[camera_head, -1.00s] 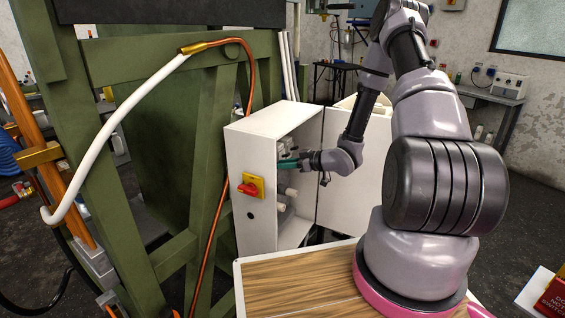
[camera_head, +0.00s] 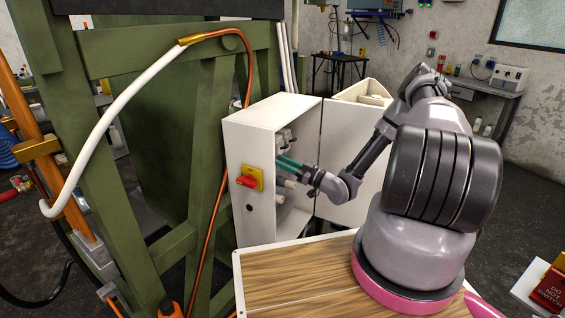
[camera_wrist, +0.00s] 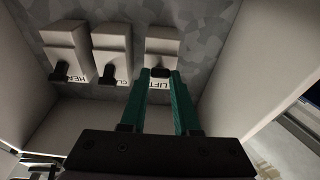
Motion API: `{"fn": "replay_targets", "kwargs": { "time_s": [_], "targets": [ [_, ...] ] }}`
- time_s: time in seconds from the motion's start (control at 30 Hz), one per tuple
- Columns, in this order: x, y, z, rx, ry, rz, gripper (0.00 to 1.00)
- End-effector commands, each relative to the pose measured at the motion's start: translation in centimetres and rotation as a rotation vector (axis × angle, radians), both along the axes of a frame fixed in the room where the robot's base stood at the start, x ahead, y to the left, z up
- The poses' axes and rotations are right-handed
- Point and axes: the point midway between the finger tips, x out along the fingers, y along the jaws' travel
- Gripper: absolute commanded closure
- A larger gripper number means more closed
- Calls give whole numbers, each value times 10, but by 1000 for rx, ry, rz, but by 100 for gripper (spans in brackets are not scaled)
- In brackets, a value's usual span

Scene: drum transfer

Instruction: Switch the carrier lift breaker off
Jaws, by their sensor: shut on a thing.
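The lift breaker (camera_wrist: 163,42) is a pale block at the right of a row in the wrist view, with an upside-down "LIFT" label. Its dark lever (camera_wrist: 160,73) sits between the green fingertips of my gripper (camera_wrist: 160,76), which is shut on it. The fingers partly hide the lever, so I cannot tell its position. In the head view my gripper (camera_head: 284,163) reaches into the open white cabinet (camera_head: 262,135) from the right.
A red rotary switch (camera_head: 246,181) is on the cabinet's outside. The open door (camera_head: 338,150) stands to the right.

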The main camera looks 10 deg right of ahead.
Motion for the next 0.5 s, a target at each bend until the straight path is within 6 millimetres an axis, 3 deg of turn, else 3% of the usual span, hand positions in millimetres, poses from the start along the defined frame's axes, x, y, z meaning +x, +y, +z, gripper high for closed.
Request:
{"fn": "replay_targets", "kwargs": {
  "time_s": [0.33,0.37,0.4,0.5],
  "targets": [
    [0,-1,-1,0,2,-2,100],
    [0,-1,-1,-1,2,-2,59],
    [0,-1,-1,-1,2,-2,43],
    [0,-1,-1,0,2,-1,40]
  ]
}}
